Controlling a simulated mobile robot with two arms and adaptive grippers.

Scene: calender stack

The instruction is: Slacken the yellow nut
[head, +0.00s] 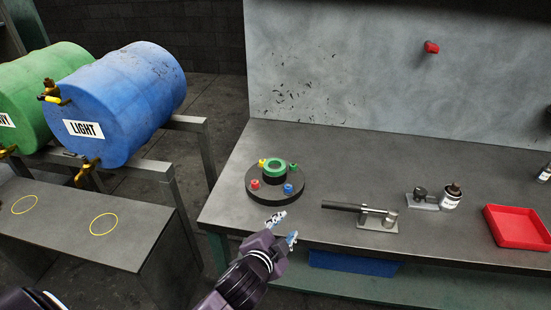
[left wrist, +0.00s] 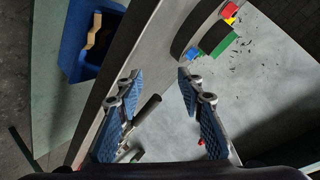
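The yellow nut (head: 262,163) sits at the back left of a round dark flange (head: 262,192) on the bench, beside a green ring (head: 274,167). A red nut (head: 255,184) and a blue nut (head: 288,188) are on the same flange. In the left wrist view, the yellow nut (left wrist: 231,20) is near the top, partly hidden by other parts. My left gripper (head: 285,227) is open and empty, in front of the flange near the bench's front edge, apart from the nuts. Its spread fingers (left wrist: 160,80) show in the wrist view. My right gripper is not in view.
A black-handled tool (head: 345,206) rests on a grey holder (head: 377,224) right of the flange. A grey panel backs the bench.

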